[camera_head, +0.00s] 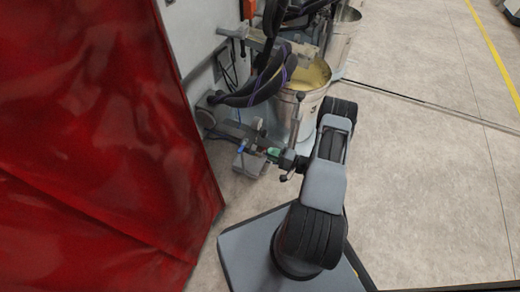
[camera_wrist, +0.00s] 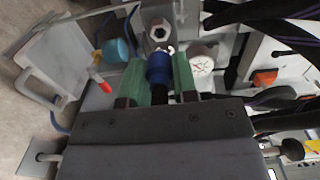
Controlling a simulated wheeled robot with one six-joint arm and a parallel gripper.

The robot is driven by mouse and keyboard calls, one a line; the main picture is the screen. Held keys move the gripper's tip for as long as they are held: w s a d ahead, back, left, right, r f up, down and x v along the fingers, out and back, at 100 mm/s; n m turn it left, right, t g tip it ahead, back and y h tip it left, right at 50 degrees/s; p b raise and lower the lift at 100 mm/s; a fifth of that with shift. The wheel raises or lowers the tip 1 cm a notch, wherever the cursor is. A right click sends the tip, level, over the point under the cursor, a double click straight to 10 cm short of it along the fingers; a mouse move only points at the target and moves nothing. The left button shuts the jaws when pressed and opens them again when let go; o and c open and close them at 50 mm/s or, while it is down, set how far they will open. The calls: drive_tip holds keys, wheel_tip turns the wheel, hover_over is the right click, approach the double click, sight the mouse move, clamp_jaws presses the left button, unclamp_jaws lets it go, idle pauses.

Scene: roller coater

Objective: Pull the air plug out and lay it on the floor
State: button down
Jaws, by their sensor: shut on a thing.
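My gripper (camera_wrist: 160,80) has green fingers closed around the air plug (camera_wrist: 159,68), a small blue collar with a silvery tip. A metal hex fitting (camera_wrist: 160,31) shows just beyond the plug; I cannot tell whether the two are joined. In the head view my gripper (camera_head: 273,152) is low beside the machine, left of the metal drum, and the plug is too small to make out there. The floor (camera_head: 425,150) is bare at the right.
A metal drum (camera_head: 302,110) with yellowish contents stands behind my gripper. Thick dark hoses (camera_head: 258,90) hang above it. A red curtain (camera_head: 90,150) fills the left.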

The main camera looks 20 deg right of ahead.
drive_tip(key=shift+s+d, duration=0.3)
drive_tip(key=shift+s, duration=0.05)
drive_tip(key=shift+s+d, duration=0.15)
idle(0.4)
drive_tip(key=shift+v, duration=1.3)
drive_tip(key=shift+s, duration=0.1)
